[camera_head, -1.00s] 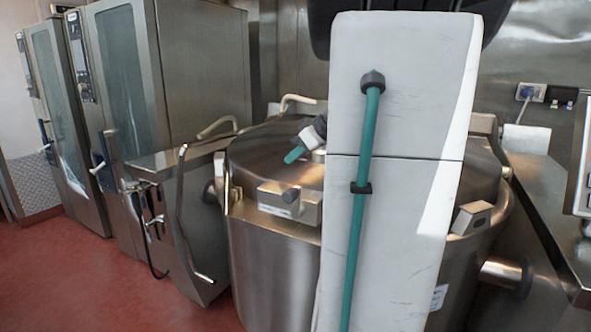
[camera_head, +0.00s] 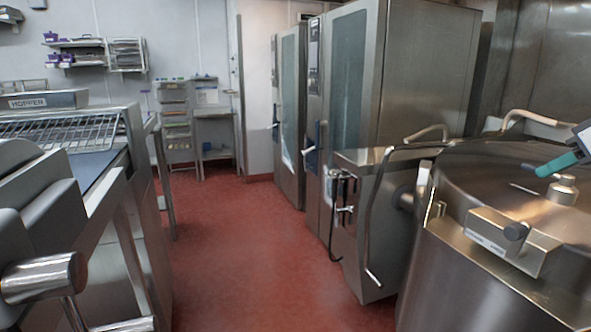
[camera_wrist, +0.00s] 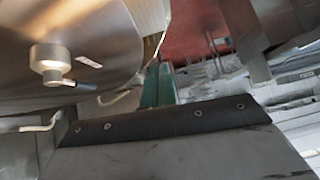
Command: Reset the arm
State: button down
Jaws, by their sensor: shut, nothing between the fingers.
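My gripper (camera_head: 557,164) shows at the right edge of the head view as teal fingers, with a small grey and white part of the wrist behind. It is in front of the steel kettle lid (camera_head: 475,175), close to the lid's small round knob (camera_head: 563,190); I cannot tell if they touch. In the wrist view, my teal fingers (camera_wrist: 157,85) are together, with nothing between them. The kettle (camera_head: 470,285) has its lid down. In the wrist view, the lid (camera_wrist: 75,25) fills the upper left. Most of my arm is out of the head view.
A steel side unit with a bent handle (camera_head: 368,250) stands left of the kettle, beside tall ovens (camera_head: 345,110). A conveyor machine (camera_head: 60,130) stands on the left. The red floor (camera_head: 225,240) between is clear. Shelves (camera_head: 95,50) hang at the back.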

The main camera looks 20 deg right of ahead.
jog(key=w+a+f+g+y, duration=0.1)
jog(key=a+f+g, duration=0.2)
jog(key=a, duration=0.8)
jog(key=a+f+g, duration=0.2)
jog(key=a+f, duration=0.1)
jog(key=a, duration=0.8)
jog(key=s+a+f+g+h, duration=0.2)
jog(key=s+a+f, duration=0.6)
jog(key=a, duration=0.3)
jog(key=shift+s+m+h, duration=0.4)
jog(key=shift+s, duration=0.45)
